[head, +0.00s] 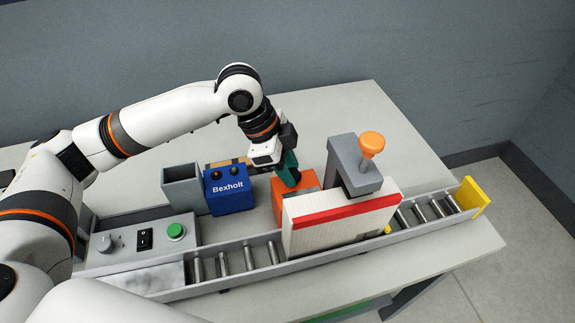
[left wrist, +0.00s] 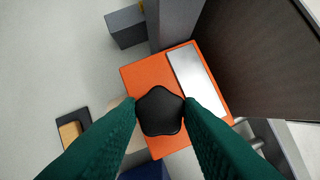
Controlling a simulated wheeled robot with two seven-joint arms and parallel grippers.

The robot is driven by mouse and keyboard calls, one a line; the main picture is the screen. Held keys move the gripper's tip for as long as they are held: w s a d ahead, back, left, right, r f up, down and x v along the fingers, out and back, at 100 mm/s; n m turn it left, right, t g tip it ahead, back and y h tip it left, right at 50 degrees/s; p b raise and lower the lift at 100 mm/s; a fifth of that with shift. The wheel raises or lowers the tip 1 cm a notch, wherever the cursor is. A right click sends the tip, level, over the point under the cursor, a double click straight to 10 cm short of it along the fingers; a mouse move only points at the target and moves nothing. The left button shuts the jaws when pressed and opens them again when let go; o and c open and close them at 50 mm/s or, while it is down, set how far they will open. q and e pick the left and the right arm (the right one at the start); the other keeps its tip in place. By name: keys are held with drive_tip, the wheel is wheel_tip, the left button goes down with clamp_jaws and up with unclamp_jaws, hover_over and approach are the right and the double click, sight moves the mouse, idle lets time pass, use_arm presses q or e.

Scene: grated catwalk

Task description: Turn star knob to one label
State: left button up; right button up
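The black star knob (left wrist: 160,111) sits on the face of an orange box in the left wrist view. The orange box (left wrist: 148,73) has a pale plate (left wrist: 198,80) beside the knob; I can read no label on it. In the head view the orange box (head: 280,186) stands behind the conveyor, and the knob is hidden by my gripper. My left gripper (left wrist: 160,103) has its green fingers on either side of the knob, close against it. It also shows in the head view (head: 292,178), pointing down at the box. My right gripper is not in view.
A white carton with a red band (head: 340,222) stands on the roller conveyor (head: 235,262), close to the orange box. A grey post with an orange knob (head: 372,145) rises behind it. A blue Bexholt box (head: 229,192) and grey bin (head: 184,188) stand left. The table's back right is clear.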

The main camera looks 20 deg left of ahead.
use_arm(q)
drive_tip(key=c, duration=0.3)
drive_tip(key=shift+r+m+g+p, duration=0.2)
drive_tip(key=shift+m+g+p, duration=0.15)
drive_tip(key=shift+p, duration=0.55)
drive_tip(key=m+g+p, duration=0.1)
drive_tip(key=m+p, duration=0.2)
drive_tip(key=shift+w+r+p, duration=0.1)
drive_tip(key=shift+w+p, duration=0.05)
drive_tip(key=shift+p, duration=0.2)
drive_tip(key=m+g+p, duration=0.1)
drive_tip(key=m+p, duration=0.1)
drive_tip(key=m, duration=0.1)
drive_tip(key=shift+w+d, duration=0.1)
drive_tip(key=shift+f+m+g+p, duration=0.2)
drive_tip(key=shift+m+g+p, duration=0.15)
drive_tip(key=shift+m, duration=0.5)
drive_tip(key=m+y, duration=0.1)
drive_tip(key=m, duration=0.1)
drive_tip(key=shift+w+d+m+g, duration=0.1)
drive_tip(key=shift+w+m+g, duration=0.05)
drive_tip(key=shift+m+g, duration=0.25)
drive_tip(key=m+y, duration=0.1)
drive_tip(key=m, duration=0.1)
drive_tip(key=shift+f+m+g, duration=0.1)
drive_tip(key=shift+m+g, duration=0.2)
drive_tip(key=shift+g, duration=0.1)
drive_tip(key=shift+w+d+m+y, duration=0.15)
drive_tip(key=shift+m+y, duration=0.55)
drive_tip(key=shift+m, duration=1.2)
